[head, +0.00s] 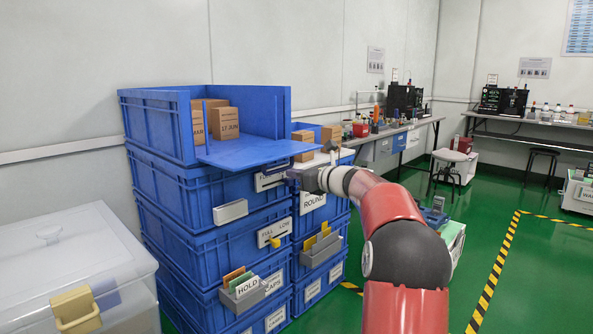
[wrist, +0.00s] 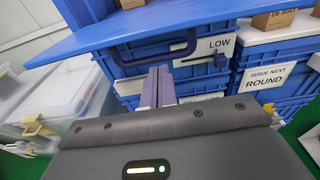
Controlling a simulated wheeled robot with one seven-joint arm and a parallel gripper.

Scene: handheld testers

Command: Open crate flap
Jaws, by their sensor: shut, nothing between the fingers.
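The top blue crate (head: 155,125) of the left stack stands with its front open. Its blue flap (head: 250,151) is folded outward and lies about level, sticking out from the crate's front. In the wrist view the flap (wrist: 140,28) crosses the top as a broad blue panel. My gripper (head: 291,175) is beside and just below the flap's right end. I cannot tell whether the fingers touch anything.
Cardboard boxes (head: 224,122) sit inside the open crate. A second stack bears a white label reading ROUND (head: 313,198). Card holders (head: 247,290) stick out from lower crates. A lidded translucent bin (head: 75,265) stands at left. Green floor is open at right.

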